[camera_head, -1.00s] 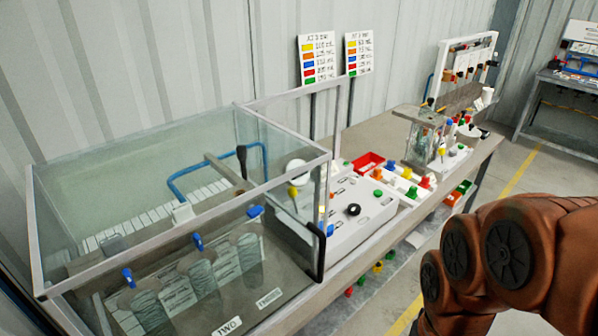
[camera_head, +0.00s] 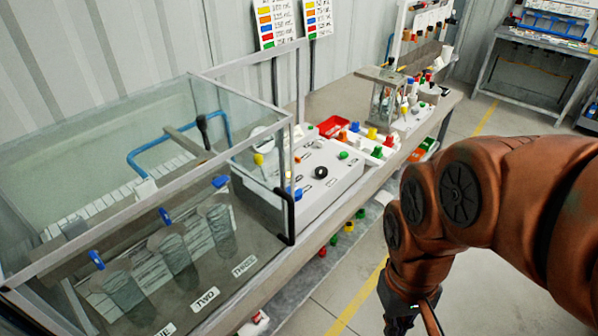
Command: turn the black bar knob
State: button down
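A white control box (camera_head: 335,190) stands on the bench just right of the glass tank. A small black knob (camera_head: 321,172) sits on its sloped top, near the front; it is too small to tell its bar shape or angle. A green knob (camera_head: 343,155) and an orange knob (camera_head: 297,159) are on the same top. My gripper (camera_head: 418,318) hangs low at the bottom right, in front of the bench and well apart from the box. Only its dark upper part and a thin piece show; its fingertips are not clear.
A glass tank (camera_head: 100,137) with blue-topped cylinders fills the left. A red tray (camera_head: 333,126) and several coloured knobs lie behind the box. Several coloured parts hang below the bench edge. Open floor (camera_head: 480,290) with a yellow line lies to the right.

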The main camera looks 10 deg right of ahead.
aim_at(320, 172)
jog(key=k, duration=0.5)
jog(key=z, duration=0.95)
jog(key=i, duration=0.9)
jog(key=u, duration=1.9)
